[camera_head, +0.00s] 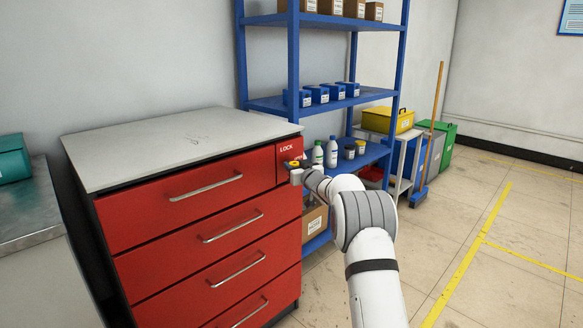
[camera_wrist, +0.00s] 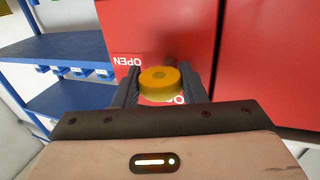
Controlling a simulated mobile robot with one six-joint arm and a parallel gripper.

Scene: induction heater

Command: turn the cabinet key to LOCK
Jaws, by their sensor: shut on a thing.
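The red cabinet (camera_head: 205,215) has a small panel at its upper right corner with a white LOCK label (camera_head: 287,148). The yellow key (camera_wrist: 158,80) has a round head and sits between my two dark fingers in the wrist view; a bit of yellow also shows in the head view (camera_head: 292,163). My gripper (camera_wrist: 159,84) is shut on the key, at the panel face. An OPEN label (camera_wrist: 127,61) shows upside down beside the key in the wrist view. Another white mark below the key is partly hidden. The key's shaft and exact angle are hidden.
Silver drawer handles (camera_head: 206,187) stick out from the cabinet front. A blue shelf rack (camera_head: 294,75) with bottles and boxes stands right behind the cabinet. A broom (camera_head: 432,120) and bins stand farther right. The floor at right is open.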

